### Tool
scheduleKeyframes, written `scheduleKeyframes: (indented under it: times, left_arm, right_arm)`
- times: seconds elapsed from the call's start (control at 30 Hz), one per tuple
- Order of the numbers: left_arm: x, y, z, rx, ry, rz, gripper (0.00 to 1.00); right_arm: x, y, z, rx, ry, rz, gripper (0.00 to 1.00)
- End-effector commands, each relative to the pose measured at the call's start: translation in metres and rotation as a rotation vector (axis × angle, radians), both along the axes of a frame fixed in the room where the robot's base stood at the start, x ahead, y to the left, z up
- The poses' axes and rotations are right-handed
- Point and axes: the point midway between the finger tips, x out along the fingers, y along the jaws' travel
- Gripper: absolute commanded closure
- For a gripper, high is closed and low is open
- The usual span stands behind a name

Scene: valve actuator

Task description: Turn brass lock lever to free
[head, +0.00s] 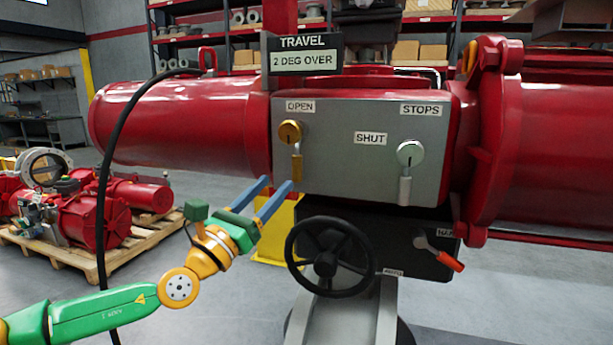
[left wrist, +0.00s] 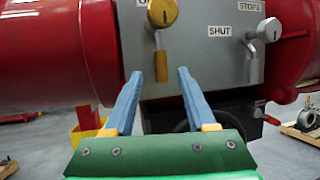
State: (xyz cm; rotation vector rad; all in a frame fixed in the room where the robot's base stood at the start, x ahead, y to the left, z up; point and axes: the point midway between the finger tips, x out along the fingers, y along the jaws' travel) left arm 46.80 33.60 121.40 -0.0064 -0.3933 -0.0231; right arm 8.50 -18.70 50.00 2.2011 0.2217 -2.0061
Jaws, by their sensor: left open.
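The brass lock lever (head: 296,166) hangs straight down from a round brass hub (head: 290,131) under the OPEN label on the grey panel (head: 340,180). In the left wrist view the lever (left wrist: 161,62) sits just beyond and between the fingertips. My left gripper (head: 270,184) is open, its two blue fingers pointing up at the panel, just below and left of the lever. In the left wrist view the gripper (left wrist: 158,74) shows nothing between its fingers; whether a fingertip touches the lever I cannot tell. My right gripper is not in view.
A steel lever (head: 405,185) hangs from a hub below the STOPS label. A black handwheel (head: 329,256) and an orange-tipped handle (head: 440,255) are below the panel. A sign reads TRAVEL 2 DEG OVER (head: 303,55). Red cylinders flank the panel. A loaded pallet (head: 85,255) stands left.

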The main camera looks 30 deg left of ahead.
Motion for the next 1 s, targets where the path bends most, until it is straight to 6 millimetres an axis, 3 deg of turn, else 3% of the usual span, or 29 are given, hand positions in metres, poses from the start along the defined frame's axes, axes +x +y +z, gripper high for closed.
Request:
scheduleKeyframes:
  times: [0.2, 0.33, 0.5, 0.8, 0.87, 1.0]
  left_arm:
    - [0.024, -0.002, 0.024, -0.003, -0.006, -0.002, 0.44]
    - [0.044, -0.003, 0.029, -0.002, -0.004, -0.003, 0.44]
    - [0.061, -0.002, 0.030, 0.000, -0.003, -0.001, 0.44]
    - [0.064, -0.002, 0.028, 0.002, 0.000, -0.001, 0.44]
    - [0.064, -0.002, 0.028, 0.002, 0.000, -0.001, 0.54]
    - [0.064, -0.002, 0.028, 0.002, 0.000, -0.001, 0.92]
  right_arm:
    - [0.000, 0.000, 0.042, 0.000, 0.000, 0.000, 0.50]
    - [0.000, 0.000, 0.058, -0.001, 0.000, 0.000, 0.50]
    - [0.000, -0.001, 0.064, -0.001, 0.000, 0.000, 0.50]
    - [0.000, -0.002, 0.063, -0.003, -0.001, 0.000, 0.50]
    - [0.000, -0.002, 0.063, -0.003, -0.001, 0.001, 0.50]
    - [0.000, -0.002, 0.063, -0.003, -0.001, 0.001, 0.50]
